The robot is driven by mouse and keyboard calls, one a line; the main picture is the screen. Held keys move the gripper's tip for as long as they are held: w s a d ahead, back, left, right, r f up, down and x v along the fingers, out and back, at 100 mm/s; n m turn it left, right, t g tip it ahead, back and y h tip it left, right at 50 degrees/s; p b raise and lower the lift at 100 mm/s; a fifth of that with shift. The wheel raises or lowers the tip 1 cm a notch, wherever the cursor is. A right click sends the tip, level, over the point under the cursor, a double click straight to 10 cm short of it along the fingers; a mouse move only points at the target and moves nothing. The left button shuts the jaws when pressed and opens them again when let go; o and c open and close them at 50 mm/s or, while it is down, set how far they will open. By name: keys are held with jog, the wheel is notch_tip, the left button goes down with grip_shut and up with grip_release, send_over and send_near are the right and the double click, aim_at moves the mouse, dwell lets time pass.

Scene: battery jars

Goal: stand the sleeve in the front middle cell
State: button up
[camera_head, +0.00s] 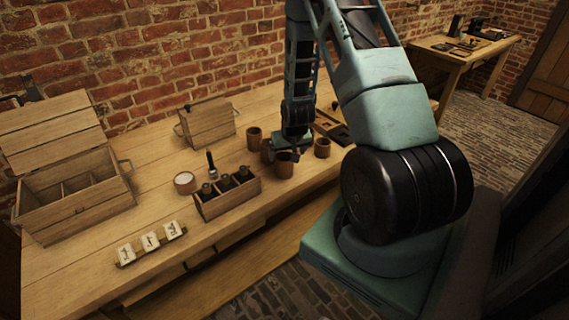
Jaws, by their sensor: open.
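Several brown cylindrical pots, any of which could be the sleeve, stand on the bench: one at the back left (254,139), one at the right (322,148) and one in front (284,168). Another is partly hidden behind my gripper (293,156). My gripper points down among these pots, just above the front one. It is open; its fingertips are small and dark here, and I cannot tell whether they touch a pot. An open wooden chest (82,215) with dividers forming cells stands at the left. Its front wall hides the cell floors.
A small wooden tray (228,204) holds dark cylinders, with a dark upright rod (211,163) and a pale-topped round pot (185,183) nearby. A closed box (207,123) stands behind. Bare bench (150,205) lies beside the chest.

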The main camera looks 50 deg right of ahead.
jog(key=shift+a+p+x, duration=0.15)
jog(key=shift+p+x, duration=0.5)
jog(key=shift+x, duration=1.15)
jog(key=shift+a+p+x, duration=0.15)
jog(key=shift+p+x, duration=0.5)
jog(key=shift+x, duration=1.15)
jog(key=c, duration=1.1)
jog(key=shift+r, duration=0.1)
